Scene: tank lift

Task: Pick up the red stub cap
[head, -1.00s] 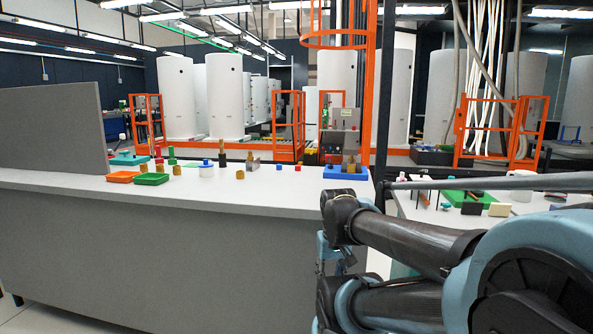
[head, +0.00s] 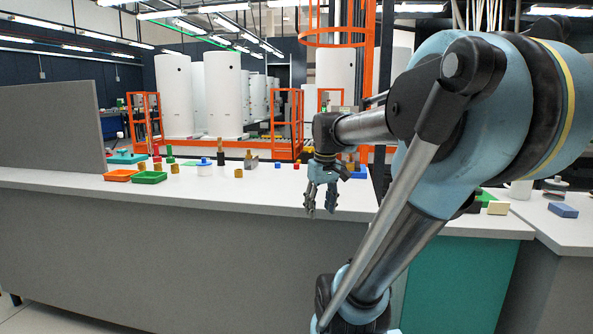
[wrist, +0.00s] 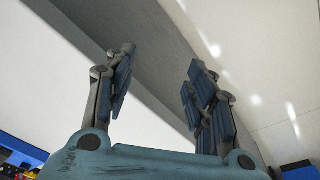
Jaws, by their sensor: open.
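Several small red pieces stand on the long grey counter (head: 230,195) in the head view. One is a small red block-like piece (head: 296,166) beside a blue one. Another is a red piece (head: 157,159) at the left, near brass stubs. I cannot tell which is the stub cap. My gripper (head: 321,208) is open and empty, fingers pointing down, near the counter's front edge and to the right of the red pieces. In the wrist view, my gripper (wrist: 162,57) shows two spread fingers with nothing between them. No red cap shows there.
An orange tray (head: 121,175) and a green tray (head: 149,178) sit at the left by a grey partition (head: 50,130). A blue block (head: 359,172) is behind my gripper. The counter's front strip is clear.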

